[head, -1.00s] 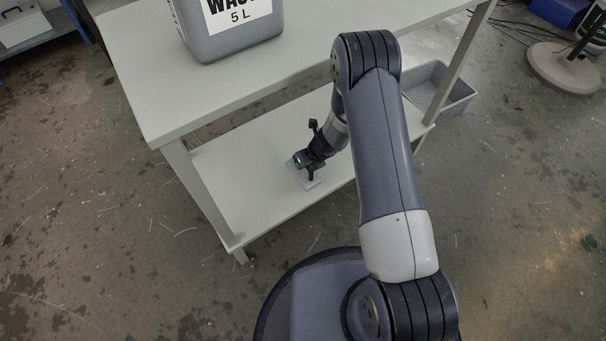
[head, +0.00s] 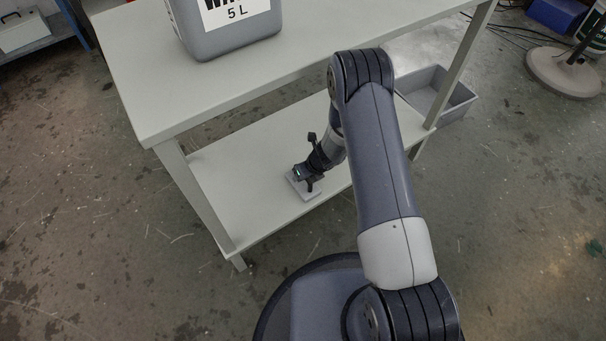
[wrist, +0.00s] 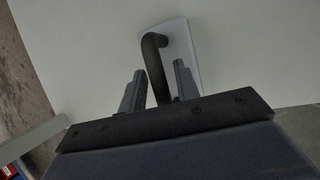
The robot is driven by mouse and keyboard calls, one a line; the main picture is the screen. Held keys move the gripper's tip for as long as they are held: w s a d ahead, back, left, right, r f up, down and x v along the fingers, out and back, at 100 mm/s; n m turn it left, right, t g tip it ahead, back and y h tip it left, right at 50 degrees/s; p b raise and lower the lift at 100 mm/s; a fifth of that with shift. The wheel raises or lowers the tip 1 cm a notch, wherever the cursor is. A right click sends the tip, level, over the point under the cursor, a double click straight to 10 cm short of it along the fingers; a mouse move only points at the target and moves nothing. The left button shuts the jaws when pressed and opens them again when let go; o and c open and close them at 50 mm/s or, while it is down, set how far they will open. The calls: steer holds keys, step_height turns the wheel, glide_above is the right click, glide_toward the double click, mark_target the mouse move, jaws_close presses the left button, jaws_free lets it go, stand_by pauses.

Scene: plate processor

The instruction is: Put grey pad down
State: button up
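The grey pad (head: 311,194) is a light flat plate on the lower shelf of the table in the head view, near its front edge. In the wrist view the pad (wrist: 181,42) lies flat against the pale shelf, with a dark bent handle (wrist: 153,50) rising from it. My gripper (head: 310,176) is just above the pad. In the wrist view my gripper's two fingers (wrist: 158,80) stand on either side of the handle, with a visible gap on the right side. The fingers look open around it. The gripper hides part of the pad.
The lower shelf (head: 240,195) has free room left of the pad. The tabletop (head: 150,80) overhangs it and carries a grey 5 L waste canister (head: 235,42). A table leg (head: 195,195) stands at the left. A grey bin (head: 462,97) is on the floor at right.

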steer(key=shift+o, duration=0.3)
steer(key=shift+r, duration=0.15)
steer(key=shift+d+r+p, duration=0.1)
steer(key=shift+r+p, duration=0.2)
steer(key=shift+r, duration=0.05)
steer(key=p+v, duration=0.3)
steer(key=v, duration=0.8)
steer(key=shift+p, duration=0.4)
steer(key=shift+s+d, duration=0.1)
steer(key=b+x, duration=0.5)
steer(key=x, duration=0.8)
steer(key=shift+s+d, duration=0.1)
step_height(320, 180, up, 4)
steer(key=shift+f+p, duration=0.15)
steer(key=shift+p, duration=1)
steer(key=shift+r, duration=0.55)
steer(key=shift+f, duration=0.1)
